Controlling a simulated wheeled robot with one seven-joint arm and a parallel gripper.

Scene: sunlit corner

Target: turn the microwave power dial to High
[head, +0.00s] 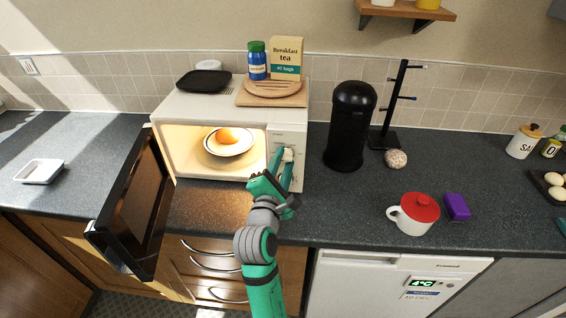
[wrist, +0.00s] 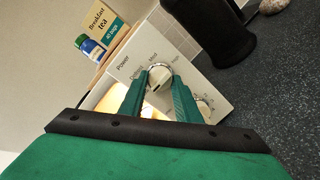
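The white microwave (head: 285,128) stands on the counter with its door (head: 135,205) swung wide open to the left. Its lit inside holds a plate (head: 218,147) with an orange-yellow food on it. The power dial (wrist: 160,73) is pale and round, on the right-hand control panel, with Power, Defrost, Med and High printed around it. My gripper (head: 283,158) is at the panel. In the wrist view its two teal fingers (wrist: 160,80) sit on either side of the dial and appear to touch it. I cannot read which setting the dial points to.
A second dial (wrist: 203,103) sits just below on the panel. A board (head: 271,94), tea box (head: 286,58), blue jar (head: 257,62) and black pan (head: 204,80) are on top of the microwave. A black canister (head: 349,125) stands to its right.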

